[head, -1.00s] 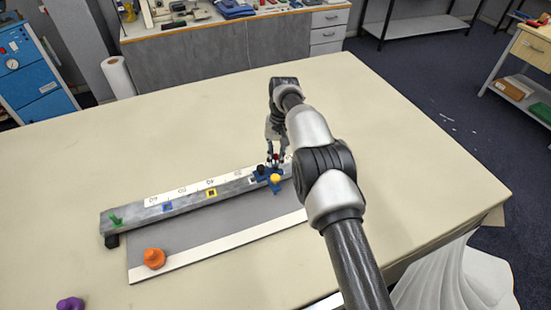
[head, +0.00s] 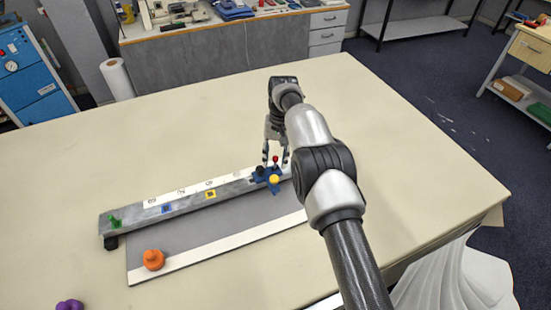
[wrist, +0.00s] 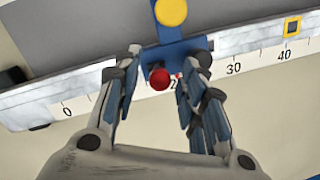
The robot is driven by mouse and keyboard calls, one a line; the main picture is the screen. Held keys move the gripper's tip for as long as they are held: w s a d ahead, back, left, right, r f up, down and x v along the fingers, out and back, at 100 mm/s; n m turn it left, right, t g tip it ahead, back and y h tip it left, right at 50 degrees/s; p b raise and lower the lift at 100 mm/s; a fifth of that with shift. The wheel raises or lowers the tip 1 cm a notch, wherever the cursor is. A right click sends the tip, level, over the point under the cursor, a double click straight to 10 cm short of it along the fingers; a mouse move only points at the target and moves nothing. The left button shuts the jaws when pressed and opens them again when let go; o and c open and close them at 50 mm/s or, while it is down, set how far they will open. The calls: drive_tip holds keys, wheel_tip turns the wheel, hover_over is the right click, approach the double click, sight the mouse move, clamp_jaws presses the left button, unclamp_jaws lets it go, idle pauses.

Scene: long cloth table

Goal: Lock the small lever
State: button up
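A blue slider (head: 262,176) sits on the grey rail (head: 190,199) near the rail's right part. In the wrist view the blue slider (wrist: 172,50) carries a small lever with a red knob (wrist: 159,78) and a larger yellow knob (wrist: 171,12). In the head view the red knob (head: 276,158) stands above the slider, with the yellow knob (head: 274,179) in front. My gripper (head: 275,164) is open above the slider. In the wrist view its fingers (wrist: 168,58) are spread on either side of the red knob, apart from it. Which small lever is meant is not marked.
Blue (head: 166,209) and yellow (head: 210,195) markers sit along the rail. An orange knob-shaped piece (head: 153,260) lies on the grey board's edge, and a purple piece (head: 69,306) at the front left. The table behind the rail is clear.

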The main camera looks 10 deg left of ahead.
sight(276, 157)
wheel_tip(276, 157, up, 9)
drive_tip(key=shift+f, duration=0.1)
drive_tip(key=shift+s+d+r, duration=0.1)
drive_tip(key=shift+s+r, duration=0.05)
drive_tip(key=shift+r, duration=0.15)
wheel_tip(276, 157, up, 4)
drive_tip(key=s+r+m+t+p, duration=0.15)
drive_tip(key=m+p, duration=0.45)
drive_tip(key=m, duration=0.9)
drive_tip(key=shift+t, duration=0.45)
drive_tip(key=f, duration=0.6)
drive_tip(key=w+f, duration=0.1)
drive_tip(key=f, duration=0.4)
drive_tip(key=f+b, duration=0.1)
drive_tip(key=f, duration=0.5)
drive_tip(key=shift+w+f, duration=0.35)
drive_tip(key=shift+c, duration=0.4)
clamp_jaws()
